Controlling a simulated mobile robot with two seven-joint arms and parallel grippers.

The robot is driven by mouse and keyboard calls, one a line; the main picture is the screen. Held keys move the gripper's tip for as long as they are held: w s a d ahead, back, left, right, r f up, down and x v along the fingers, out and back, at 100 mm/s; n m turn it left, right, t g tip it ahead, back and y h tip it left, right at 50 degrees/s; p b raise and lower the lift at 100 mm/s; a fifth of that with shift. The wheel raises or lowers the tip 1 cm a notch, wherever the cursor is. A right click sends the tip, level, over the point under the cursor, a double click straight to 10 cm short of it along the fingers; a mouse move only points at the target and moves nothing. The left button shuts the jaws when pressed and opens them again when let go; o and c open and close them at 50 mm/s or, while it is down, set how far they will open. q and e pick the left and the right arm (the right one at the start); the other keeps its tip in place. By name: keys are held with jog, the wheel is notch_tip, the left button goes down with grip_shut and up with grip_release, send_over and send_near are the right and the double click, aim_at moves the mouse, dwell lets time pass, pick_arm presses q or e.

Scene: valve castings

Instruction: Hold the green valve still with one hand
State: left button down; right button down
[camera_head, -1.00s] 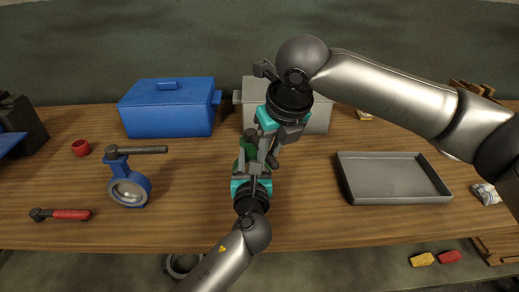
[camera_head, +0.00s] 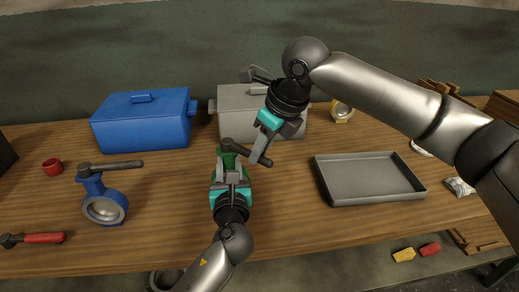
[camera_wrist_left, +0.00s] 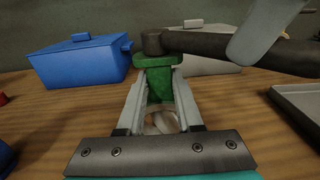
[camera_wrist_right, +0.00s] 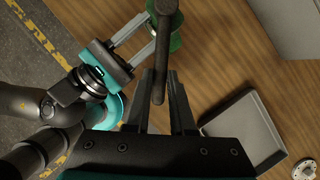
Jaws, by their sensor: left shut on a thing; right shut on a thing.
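The green valve (camera_head: 226,160) stands on the wooden table; its green body (camera_wrist_left: 157,78) is between my left fingers in the left wrist view. My left gripper (camera_head: 232,172) is shut on this body from the front. The valve's dark lever (camera_head: 243,152) points to the right. My right gripper (camera_head: 258,156) reaches down from the upper right and is shut on the lever near its free end. In the right wrist view the lever (camera_wrist_right: 159,60) lies between the right fingers. My left fingers hide much of the valve's lower part in the head view.
A blue valve (camera_head: 106,206) and a red-handled tool (camera_head: 42,238) are at the left. A blue bin (camera_head: 143,122) and a grey bin (camera_head: 233,117) stand behind. A grey tray (camera_head: 368,178) is to the right. The table's front edge is close to my left arm.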

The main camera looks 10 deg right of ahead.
jog(key=c, duration=0.8)
grip_release()
jog(key=shift+o, duration=0.2)
jog(key=v, duration=1.2)
